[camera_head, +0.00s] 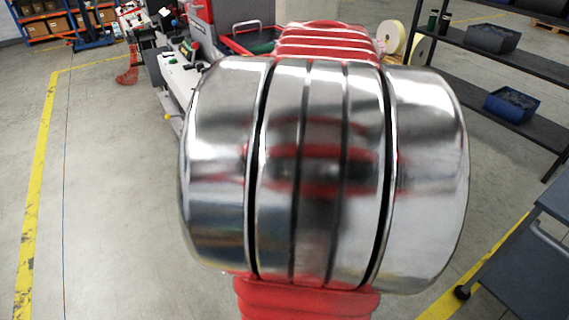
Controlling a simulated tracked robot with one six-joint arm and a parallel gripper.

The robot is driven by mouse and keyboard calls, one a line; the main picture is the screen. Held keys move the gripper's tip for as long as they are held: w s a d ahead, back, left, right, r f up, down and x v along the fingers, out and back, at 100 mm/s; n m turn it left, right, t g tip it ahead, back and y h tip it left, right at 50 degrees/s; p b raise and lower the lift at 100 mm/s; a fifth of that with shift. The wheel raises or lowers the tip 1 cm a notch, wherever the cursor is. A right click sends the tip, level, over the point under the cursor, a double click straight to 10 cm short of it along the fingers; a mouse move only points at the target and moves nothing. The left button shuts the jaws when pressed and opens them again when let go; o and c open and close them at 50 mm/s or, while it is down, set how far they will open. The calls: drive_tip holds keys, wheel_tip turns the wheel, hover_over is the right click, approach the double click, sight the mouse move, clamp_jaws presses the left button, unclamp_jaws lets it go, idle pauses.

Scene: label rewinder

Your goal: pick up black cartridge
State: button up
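My own arm, with a large shiny metal joint and ribbed red sleeves, fills the middle of the view. My gripper is not in view. I cannot make out a black cartridge for certain. Two small dark cylinders stand on the top shelf at the upper right, a left one (433,19) and a right one (445,22); they are too small to tell what they are. My arm hides much of the machine and the floor behind it.
A label machine (181,78) stands behind my arm at the upper left. A dark shelf rack (490,63) at the right holds a black bin (493,39) and a blue bin (511,105). A grey cart (525,270) stands lower right. The left floor (115,190) is clear.

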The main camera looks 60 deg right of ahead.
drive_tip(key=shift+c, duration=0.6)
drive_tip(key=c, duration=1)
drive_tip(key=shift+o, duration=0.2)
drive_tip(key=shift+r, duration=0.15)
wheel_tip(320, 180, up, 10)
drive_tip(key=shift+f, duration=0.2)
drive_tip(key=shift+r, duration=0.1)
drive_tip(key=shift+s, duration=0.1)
